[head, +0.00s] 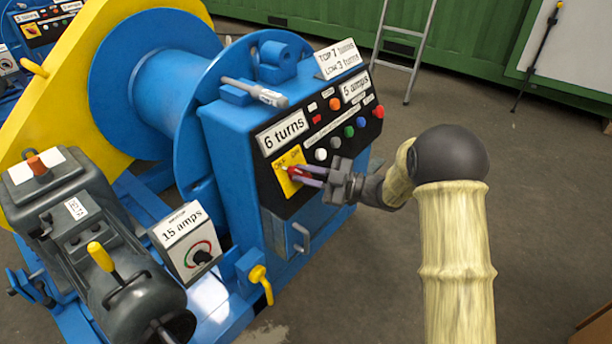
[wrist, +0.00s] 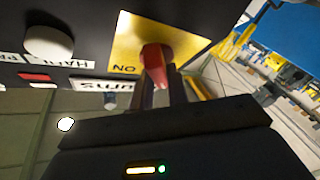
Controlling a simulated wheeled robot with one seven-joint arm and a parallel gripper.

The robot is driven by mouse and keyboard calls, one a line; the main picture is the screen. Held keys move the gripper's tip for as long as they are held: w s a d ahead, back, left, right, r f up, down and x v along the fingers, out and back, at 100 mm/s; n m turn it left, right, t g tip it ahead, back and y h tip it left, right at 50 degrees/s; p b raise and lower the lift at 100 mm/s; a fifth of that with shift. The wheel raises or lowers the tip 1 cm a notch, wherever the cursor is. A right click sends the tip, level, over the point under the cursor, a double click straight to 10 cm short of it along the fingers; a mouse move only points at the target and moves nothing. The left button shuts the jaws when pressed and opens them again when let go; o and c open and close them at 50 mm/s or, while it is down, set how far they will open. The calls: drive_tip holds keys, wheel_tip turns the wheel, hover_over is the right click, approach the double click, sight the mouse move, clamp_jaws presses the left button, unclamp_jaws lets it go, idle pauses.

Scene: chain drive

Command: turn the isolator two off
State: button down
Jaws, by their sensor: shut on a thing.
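The isolator is a red rotary handle (wrist: 154,62) on a yellow plate (wrist: 190,42) set in a black panel. In the head view the yellow plate (head: 286,160) is on the front of the blue cabinet, below the "6 turns" label. My gripper (head: 303,174) reaches in from the right and is shut on the red handle. In the wrist view my gripper's fingers (wrist: 163,90) are at the handle's near end. The word "ON" is readable on the plate, upside down in the wrist view. The fingers partly hide the handle in the head view.
Coloured buttons and lamps (head: 348,131) sit on the panel just right of and above the handle. A "15 amps" box (head: 183,240) with a dial and a yellow lever (head: 262,283) are lower left. Bare floor (head: 395,255) lies right of the cabinet.

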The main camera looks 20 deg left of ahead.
drive_tip(key=shift+r+n+g, duration=0.1)
drive_tip(key=shift+n+g, duration=0.3)
drive_tip(key=shift+n, duration=0.3)
drive_tip(key=c, duration=1.4)
unclamp_jaws()
drive_tip(key=shift+o, duration=0.2)
drive_tip(key=d+p, duration=0.3)
drive_tip(key=d, duration=1.4)
drive_tip(key=shift+w+d, duration=0.2)
drive_tip(key=shift+w, duration=0.1)
drive_tip(key=shift+w+h, duration=0.1)
drive_tip(key=shift+h, duration=0.2)
